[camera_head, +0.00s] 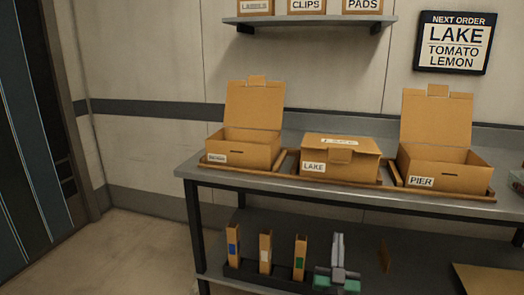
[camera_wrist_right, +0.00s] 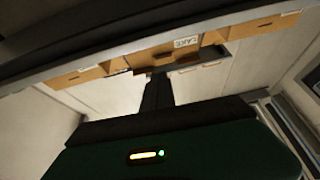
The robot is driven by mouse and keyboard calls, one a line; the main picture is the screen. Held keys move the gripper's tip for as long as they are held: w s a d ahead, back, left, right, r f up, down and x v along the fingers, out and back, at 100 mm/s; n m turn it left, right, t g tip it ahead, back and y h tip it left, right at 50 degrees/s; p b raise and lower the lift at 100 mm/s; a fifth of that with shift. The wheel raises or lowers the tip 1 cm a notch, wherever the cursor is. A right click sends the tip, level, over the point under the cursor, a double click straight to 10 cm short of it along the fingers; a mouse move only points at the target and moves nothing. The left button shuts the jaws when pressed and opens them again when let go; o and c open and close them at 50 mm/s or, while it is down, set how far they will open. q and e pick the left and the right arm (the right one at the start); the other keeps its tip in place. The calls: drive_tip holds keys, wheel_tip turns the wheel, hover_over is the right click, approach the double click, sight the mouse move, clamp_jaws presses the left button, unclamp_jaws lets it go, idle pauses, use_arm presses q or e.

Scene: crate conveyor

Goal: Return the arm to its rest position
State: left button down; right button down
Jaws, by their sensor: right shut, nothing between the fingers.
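My right gripper (camera_head: 338,237) shows at the bottom of the head view, right of centre. Its grey fingers point up the picture and are together, with nothing between them. It appears in front of the lower shelf, below the bench top and apart from the boxes. The rest of my right arm is out of the head view. My left gripper is in neither view. The LAKE box (camera_head: 313,172) stands in the middle of the bench with its lid down. It also shows upside down in the right wrist view (camera_wrist_right: 184,51).
The bench (camera_head: 215,178) carries an open box (camera_head: 262,154) at left and the open PIER box (camera_head: 455,178) at right. Several upright holders (camera_head: 265,253) stand on the lower shelf beside my gripper. An order sign (camera_head: 453,42) hangs on the wall. Floor at left is clear.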

drive_tip(key=s+f+n+g+y, duration=0.1)
drive_tip(key=s+f+g+y, duration=0.1)
drive_tip(key=s+f+g, duration=0.4)
drive_tip(key=s+f+g+y, duration=0.3)
drive_tip(key=s+f+g, duration=0.15)
drive_tip(key=f, duration=0.35)
drive_tip(key=s+f+n+g, duration=0.1)
drive_tip(key=s+f+g, duration=0.35)
drive_tip(key=s, duration=0.65)
drive_tip(key=s+f+n+g, duration=0.1)
drive_tip(key=s+f+g, duration=0.3)
drive_tip(key=s, duration=0.7)
wheel_tip(320, 180, up, 36)
drive_tip(key=g+p, duration=0.1)
drive_tip(key=p, duration=3.3)
drive_tip(key=shift+a+f+y, duration=0.25)
drive_tip(key=shift+a+y, duration=0.05)
drive_tip(key=shift+a, duration=0.05)
